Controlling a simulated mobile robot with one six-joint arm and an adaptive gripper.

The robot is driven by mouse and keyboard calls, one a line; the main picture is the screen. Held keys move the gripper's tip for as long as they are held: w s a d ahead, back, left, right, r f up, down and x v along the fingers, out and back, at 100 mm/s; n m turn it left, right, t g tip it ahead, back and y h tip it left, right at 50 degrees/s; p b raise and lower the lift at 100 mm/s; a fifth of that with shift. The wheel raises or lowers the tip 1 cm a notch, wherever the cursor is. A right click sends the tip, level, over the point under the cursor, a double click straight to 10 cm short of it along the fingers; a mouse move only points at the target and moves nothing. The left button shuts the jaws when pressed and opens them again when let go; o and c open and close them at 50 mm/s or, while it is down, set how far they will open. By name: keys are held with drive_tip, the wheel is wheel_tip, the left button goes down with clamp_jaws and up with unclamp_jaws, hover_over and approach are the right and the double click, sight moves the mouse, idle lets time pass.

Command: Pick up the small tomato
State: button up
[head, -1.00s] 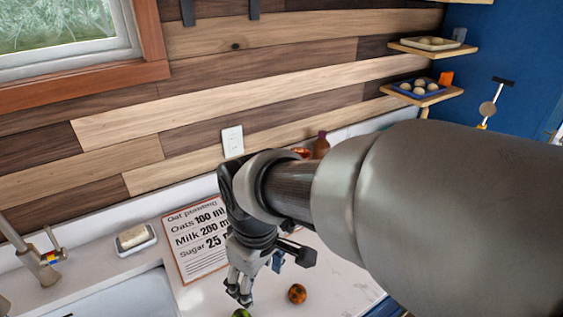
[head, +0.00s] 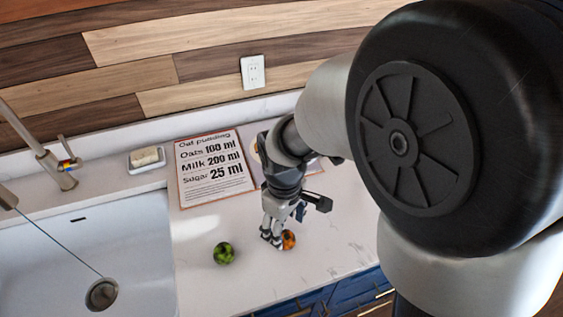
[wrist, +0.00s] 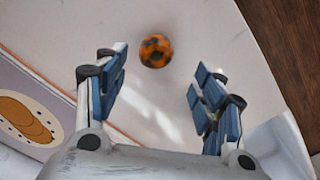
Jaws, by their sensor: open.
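A small round orange fruit with dark patches, which looks like the small tomato (head: 288,240), sits on the white counter. It also shows in the wrist view (wrist: 155,50), past the fingertips and roughly centred between them. A similar green and dark round fruit (head: 224,253) sits to its left in the head view. My gripper (head: 271,240) points down just left of the orange one and hides part of it. In the wrist view my gripper (wrist: 158,80) is open with nothing between its fingers.
A recipe sheet (head: 213,168) lies on the counter behind the fruit. The sink (head: 130,235) is at the left, with a faucet (head: 52,168) and a soap dish (head: 146,160) behind. The counter's front edge is close to the fruit, above blue cabinets (head: 345,292).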

sight(286, 236)
drive_tip(key=shift+w+d+f+b, duration=0.15)
drive_tip(key=shift+f+b, duration=0.6)
drive_tip(key=shift+f, duration=1.05)
drive_tip(key=shift+w+d+f+b, duration=0.1)
drive_tip(key=shift+f+b, duration=0.6)
drive_tip(key=shift+f, duration=1.05)
drive_tip(key=shift+r, duration=0.1)
drive_tip(key=shift+c, duration=0.3)
drive_tip(key=c, duration=1.1)
